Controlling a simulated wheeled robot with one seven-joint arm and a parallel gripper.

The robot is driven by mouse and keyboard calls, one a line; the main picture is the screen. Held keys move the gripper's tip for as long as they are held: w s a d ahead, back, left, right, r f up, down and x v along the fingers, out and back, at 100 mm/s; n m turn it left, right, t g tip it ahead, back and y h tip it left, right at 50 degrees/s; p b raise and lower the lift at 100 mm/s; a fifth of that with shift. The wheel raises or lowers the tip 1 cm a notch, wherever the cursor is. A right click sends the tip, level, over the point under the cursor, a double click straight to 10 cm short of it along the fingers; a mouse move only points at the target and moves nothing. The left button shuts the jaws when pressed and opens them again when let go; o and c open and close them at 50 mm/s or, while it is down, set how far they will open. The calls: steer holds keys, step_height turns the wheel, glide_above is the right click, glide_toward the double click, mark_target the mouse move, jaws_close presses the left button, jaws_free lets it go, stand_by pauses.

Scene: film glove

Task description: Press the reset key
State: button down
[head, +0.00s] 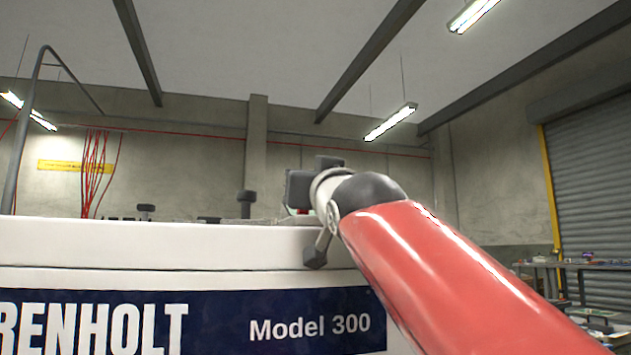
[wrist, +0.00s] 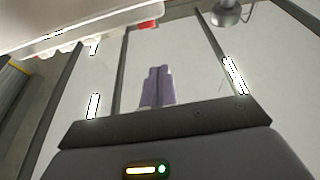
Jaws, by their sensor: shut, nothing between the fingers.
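My gripper (wrist: 158,72) shows in the wrist view as two purple fingers, closed together with nothing between them. They point up the picture toward the ceiling. In the head view my red arm reaches up from the lower right to the white machine's top edge, and the fingers cannot be made out there. In the wrist view a small red piece (wrist: 147,23) lies at the end of a pale panel (wrist: 75,28), beyond the fingertips and apart from them in the picture. I cannot tell whether it is the reset key. No key labelled reset is readable.
The white machine (head: 150,245) fills the lower left of the head view, with a navy "Model 300" label (head: 310,326). Dark knobs (head: 246,203) stand along its top. A cluttered workbench (head: 590,264) is at the far right.

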steer(key=p+x, duration=0.1)
steer(key=x, duration=0.2)
steer(key=shift+w+r, duration=0.2)
steer(key=shift+w, duration=0.1)
step_height(320, 180, down, 3)
steer(key=shift+w+a+f+b, duration=0.1)
steer(key=shift+f+b, duration=0.05)
steer(key=shift+b, duration=0.8)
steer(key=shift+f, duration=0.4)
